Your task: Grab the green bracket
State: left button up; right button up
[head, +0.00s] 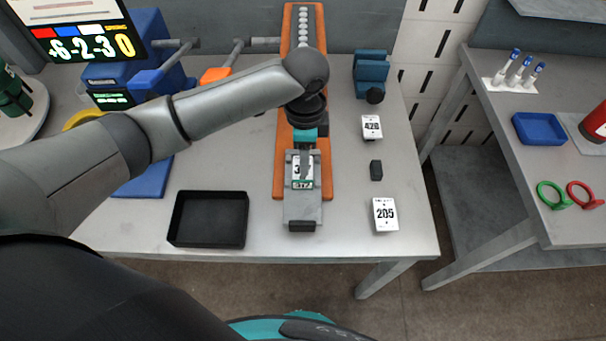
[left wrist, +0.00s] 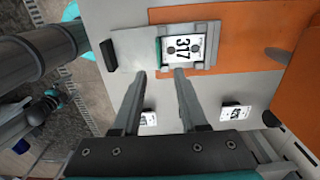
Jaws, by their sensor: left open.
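A white card marked 317 (left wrist: 183,46) sits on a grey sliding plate (left wrist: 130,42) at the near end of the orange conveyor. A narrow green-teal bracket edge (left wrist: 159,50) shows beside the card in the left wrist view. My left gripper (left wrist: 160,73) is open and empty. Its fingertips point at the card and bracket, close to the near side of the plate; contact cannot be told. My right gripper is not in view.
The orange conveyor (head: 280,120) carries a row of grey cylinders. A black tray (head: 208,244) lies left. Cards 205 (head: 385,214) and 420 (head: 371,126) and a small black block (head: 376,170) lie right. A second table (head: 500,150) holds a green ring (head: 546,203) and a red ring (head: 592,205).

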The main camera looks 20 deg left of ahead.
aim_at(303, 181)
pick_arm(q)
jog(key=shift+f, duration=1.7)
jog(key=f, duration=0.4)
jog(key=shift+s+a+f+b, duration=0.15)
jog(key=shift+s+f+b, duration=0.05)
jog(key=shift+f+b, duration=0.15)
grip_shut()
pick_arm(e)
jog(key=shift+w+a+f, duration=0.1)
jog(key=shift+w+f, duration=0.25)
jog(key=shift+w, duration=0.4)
pick_arm(q)
jog(key=shift+r, duration=0.1)
